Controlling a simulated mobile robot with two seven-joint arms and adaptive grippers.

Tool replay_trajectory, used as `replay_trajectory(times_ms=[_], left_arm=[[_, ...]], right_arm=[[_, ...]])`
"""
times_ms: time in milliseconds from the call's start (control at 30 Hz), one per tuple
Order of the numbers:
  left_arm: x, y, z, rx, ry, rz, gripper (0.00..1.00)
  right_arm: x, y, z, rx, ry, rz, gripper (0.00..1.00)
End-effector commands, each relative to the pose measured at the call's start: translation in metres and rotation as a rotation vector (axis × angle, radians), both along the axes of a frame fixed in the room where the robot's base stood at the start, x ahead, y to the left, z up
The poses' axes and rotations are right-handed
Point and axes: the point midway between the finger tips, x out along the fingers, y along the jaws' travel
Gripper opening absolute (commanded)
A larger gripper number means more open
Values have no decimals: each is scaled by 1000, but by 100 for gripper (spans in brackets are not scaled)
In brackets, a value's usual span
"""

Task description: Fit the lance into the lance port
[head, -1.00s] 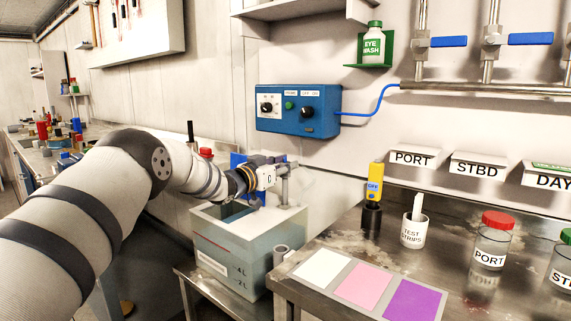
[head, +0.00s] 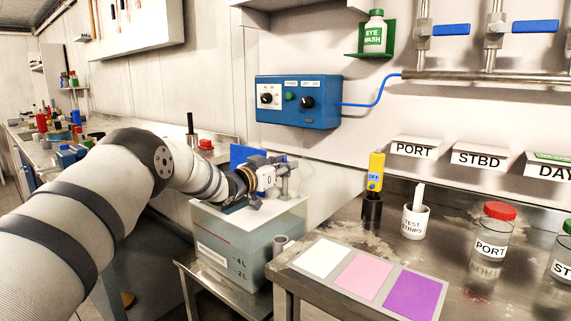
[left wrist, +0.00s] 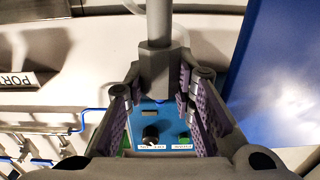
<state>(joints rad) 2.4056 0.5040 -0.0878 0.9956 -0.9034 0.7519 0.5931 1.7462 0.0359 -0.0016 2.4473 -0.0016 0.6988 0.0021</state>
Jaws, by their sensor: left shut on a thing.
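My left gripper (head: 283,177) is above the back right part of the grey tank (head: 238,243). In the left wrist view its fingers with purple pads (left wrist: 160,100) are closed about a grey rod with a thicker block, which looks like the lance (left wrist: 157,60). In that upside-down view the rod runs out through the top edge, so its tip is out of sight. In the head view a grey upright piece with a crossbar shows at the fingers. I cannot make out the lance port for sure. My right gripper is not in view.
A blue control box (head: 298,101) is on the wall behind. A blue panel (head: 245,157) stands behind the gripper. An open grey tube (head: 281,243) is right of the tank. The steel bench (head: 335,225) holds a yellow meter (head: 376,171), test strips (head: 415,221) and jars.

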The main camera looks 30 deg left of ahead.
Motion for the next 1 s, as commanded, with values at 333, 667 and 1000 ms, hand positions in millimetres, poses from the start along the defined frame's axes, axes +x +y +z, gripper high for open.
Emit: replay_trajectory(times_ms=[333, 667, 1000], left_arm=[[-1, 3, -13, -2, 7, 7, 3], [-1, 5, -13, -3, 6, 9, 47], [-2, 7, -12, -3, 6, 13, 47]], right_arm=[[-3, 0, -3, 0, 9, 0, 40], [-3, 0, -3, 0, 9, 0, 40], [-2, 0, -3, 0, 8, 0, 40]])
